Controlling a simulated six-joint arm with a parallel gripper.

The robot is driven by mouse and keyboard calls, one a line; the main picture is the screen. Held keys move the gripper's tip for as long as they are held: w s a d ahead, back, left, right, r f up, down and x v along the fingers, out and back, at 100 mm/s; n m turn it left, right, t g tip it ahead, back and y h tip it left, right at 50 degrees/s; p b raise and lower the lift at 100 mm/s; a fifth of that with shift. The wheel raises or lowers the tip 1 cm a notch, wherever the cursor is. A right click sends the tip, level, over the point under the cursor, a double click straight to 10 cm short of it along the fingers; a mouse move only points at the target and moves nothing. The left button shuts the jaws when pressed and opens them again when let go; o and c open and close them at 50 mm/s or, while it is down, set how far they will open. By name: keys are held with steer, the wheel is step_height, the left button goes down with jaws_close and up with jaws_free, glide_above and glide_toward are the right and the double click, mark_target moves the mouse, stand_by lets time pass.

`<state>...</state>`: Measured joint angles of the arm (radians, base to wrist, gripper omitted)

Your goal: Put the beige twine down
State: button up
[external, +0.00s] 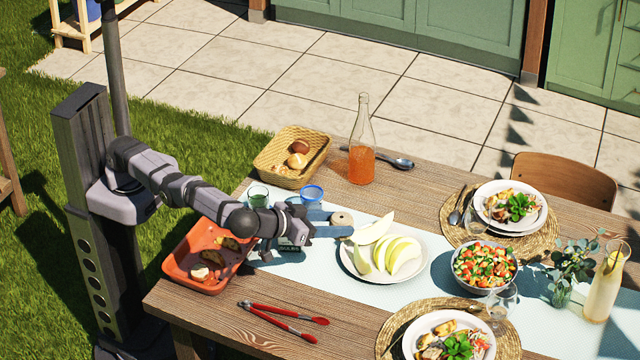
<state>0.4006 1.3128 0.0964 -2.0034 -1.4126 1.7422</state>
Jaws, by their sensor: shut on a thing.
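The twine is just left of the plate of melon slices (382,278). I cannot tell whether its underside touches the runner. The fingers hide part of its side.
An orange tray (180,278) with bread lies below my arm. A green glass (258,196) and a blue-rimmed glass (311,193) stand close behind the gripper. Red-handled tongs (272,322) lie in front. A bottle (361,150) and basket (262,170) stand behind. Bare runner (330,278) shows left of the plate.

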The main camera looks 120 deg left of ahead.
steer(key=shift+s+d+f, duration=0.1)
steer(key=shift+d+f, duration=0.05)
steer(key=shift+f, duration=0.1)
steer(key=shift+s+d+f, duration=0.1)
steer(key=shift+d+f, duration=0.05)
steer(key=shift+f, duration=0.05)
steer(key=shift+n+g+y, duration=0.3)
steer(key=shift+n, duration=0.1)
steer(key=shift+s+d+f, duration=0.25)
steer(key=shift+d+f, duration=0.15)
steer(key=shift+f, duration=0.3)
steer(key=shift+s+d+f, duration=0.25)
steer(key=shift+d+f, duration=0.15)
steer(key=shift+f, duration=0.3)
steer(key=shift+s+d+f, duration=0.25)
steer(key=shift+d+f, duration=0.15)
steer(key=shift+f, duration=0.3)
steer(key=shift+s+f, duration=0.1)
steer(key=shift+s+d+f, duration=0.1)
steer(key=shift+d+f, duration=0.05)
steer(key=shift+f, duration=0.05)
steer(key=shift+s+d+f+b, duration=0.1)
steer(key=shift+d+f+b, duration=0.2)
steer(key=shift+d, duration=0.05)
steer(key=shift+s+d+f, duration=0.2)
steer(key=shift+d+f, duration=0.35)
steer(key=shift+f, duration=0.1)
steer(key=shift+s+d+f, duration=0.15)
steer(key=shift+d+f, duration=0.35)
steer(key=shift+f, duration=0.15)
